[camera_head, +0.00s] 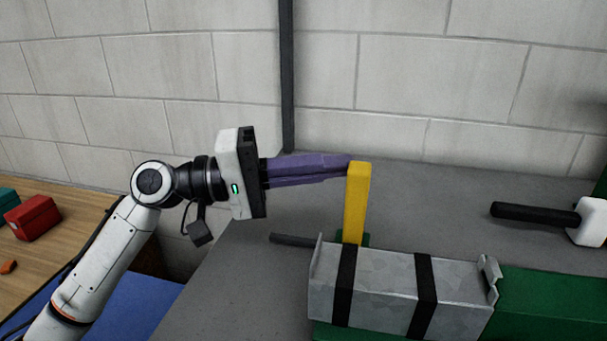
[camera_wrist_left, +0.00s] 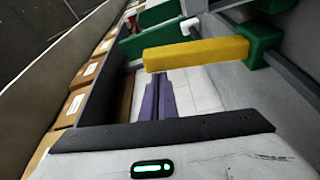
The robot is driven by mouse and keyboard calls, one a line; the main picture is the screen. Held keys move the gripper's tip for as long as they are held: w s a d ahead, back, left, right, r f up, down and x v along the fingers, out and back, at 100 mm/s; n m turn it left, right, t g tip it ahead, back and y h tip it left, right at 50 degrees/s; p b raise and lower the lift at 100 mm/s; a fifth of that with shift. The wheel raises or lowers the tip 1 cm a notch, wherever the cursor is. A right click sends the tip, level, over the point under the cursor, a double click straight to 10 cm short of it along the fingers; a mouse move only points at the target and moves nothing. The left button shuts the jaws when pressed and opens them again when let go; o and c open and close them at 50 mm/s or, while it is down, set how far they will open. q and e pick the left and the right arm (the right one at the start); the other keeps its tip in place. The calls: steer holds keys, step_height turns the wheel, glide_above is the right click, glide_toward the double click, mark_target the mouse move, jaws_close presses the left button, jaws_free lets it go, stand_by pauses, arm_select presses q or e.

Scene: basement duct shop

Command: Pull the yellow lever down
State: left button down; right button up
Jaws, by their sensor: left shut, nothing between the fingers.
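The yellow lever (camera_head: 356,205) stands upright behind the metal duct piece in the head view, rising from a green mount (camera_head: 366,239). In the left wrist view the yellow lever (camera_wrist_left: 196,54) runs across the picture to a green block (camera_wrist_left: 260,46). My left gripper (camera_head: 348,161) has its purple fingers shut with nothing between them. The fingertips are at the lever's upper end, on its left side; I cannot tell whether they touch it. The purple fingers also show in the left wrist view (camera_wrist_left: 157,97). My right gripper is in neither view.
A metal duct piece (camera_head: 388,293) with black straps lies in front of the lever on a green base (camera_head: 548,305). A mallet (camera_head: 545,215) lies at the right of the grey table (camera_head: 240,290). A red box (camera_head: 33,218) stands on a wooden surface at the left.

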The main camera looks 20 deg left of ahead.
mark_target(347, 189)
arm_select(q)
steer(key=s+m+b, duration=0.1)
steer(key=s+f+m+b, duration=0.1)
steer(key=b, duration=0.1)
steer(key=s+m+h+b, duration=0.1)
steer(key=s+b, duration=0.1)
steer(key=shift+d+f, duration=0.3)
steer(key=shift+d, duration=0.1)
steer(key=shift+s+m+b, duration=0.25)
steer(key=shift+m+b, duration=0.15)
steer(key=shift+b, duration=0.05)
steer(key=shift+s+d+f+m+h+b, duration=0.1)
steer(key=shift+s+m+h+b, duration=0.3)
steer(key=shift+s+m+b, duration=0.3)
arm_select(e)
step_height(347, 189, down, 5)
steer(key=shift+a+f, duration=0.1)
arm_select(q)
steer(key=shift+d+f+g, duration=0.1)
steer(key=shift+g, duration=0.3)
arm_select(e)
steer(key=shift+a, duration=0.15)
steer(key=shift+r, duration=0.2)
